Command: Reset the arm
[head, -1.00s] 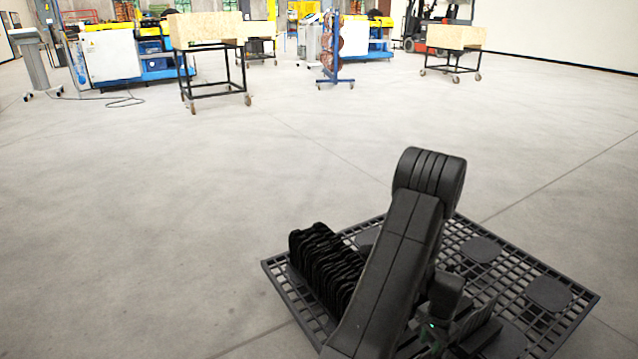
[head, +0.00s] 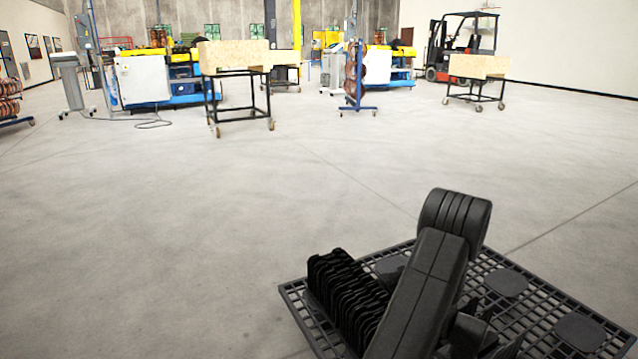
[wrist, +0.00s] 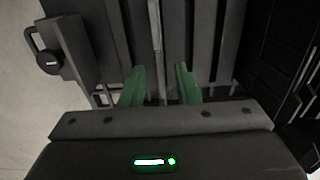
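My arm (head: 425,285) is folded at the lower right of the head view, over a black grid platform. Its rounded joint (head: 455,215) stands uppermost. My gripper (wrist: 159,80) shows in the wrist view as two green fingers with a gap between them. It is open, and I see nothing held in it. Grey ribbed panels lie close behind the fingers. In the head view the gripper is hidden behind the arm or out of frame.
Wide bare concrete floor (head: 200,220) lies ahead. Wooden boxes on wheeled black stands (head: 235,55) (head: 478,66), a blue rack with copper coils (head: 355,70), machines (head: 145,80) and a forklift (head: 460,45) stand at the back. Another coil rack (head: 8,100) is at the left edge.

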